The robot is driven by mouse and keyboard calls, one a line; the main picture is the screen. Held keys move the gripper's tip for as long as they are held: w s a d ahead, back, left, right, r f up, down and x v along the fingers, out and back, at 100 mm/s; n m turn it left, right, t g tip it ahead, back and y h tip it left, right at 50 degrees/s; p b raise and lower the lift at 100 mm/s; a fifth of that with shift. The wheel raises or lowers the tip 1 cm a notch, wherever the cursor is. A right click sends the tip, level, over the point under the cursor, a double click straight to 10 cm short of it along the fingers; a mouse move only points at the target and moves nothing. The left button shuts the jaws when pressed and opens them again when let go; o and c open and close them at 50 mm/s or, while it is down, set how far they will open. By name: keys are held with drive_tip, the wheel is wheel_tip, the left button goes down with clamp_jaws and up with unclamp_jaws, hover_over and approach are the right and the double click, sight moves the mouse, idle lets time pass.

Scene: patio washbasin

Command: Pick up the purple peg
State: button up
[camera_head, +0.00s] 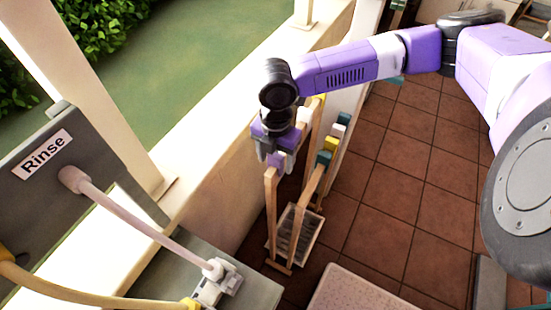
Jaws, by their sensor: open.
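The purple peg (276,161) is a small block at the top of the near end of a wooden rack (271,205). My gripper (273,153) points down over that end of the rack, with its grey fingers open. The purple peg shows at the fingertips, partly hidden by them. I cannot tell whether the fingers touch it.
The rack's right rail carries teal (323,158), yellow (331,144) and white pegs (338,131). A low cream wall (228,160) runs close on the left. A grey washbasin unit with a "Rinse" sign (43,155) stands at left. Tiled floor (385,190) is open at right.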

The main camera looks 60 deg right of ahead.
drive_tip(key=shift+f, duration=0.6)
clamp_jaws()
drive_tip(key=shift+r, duration=0.15)
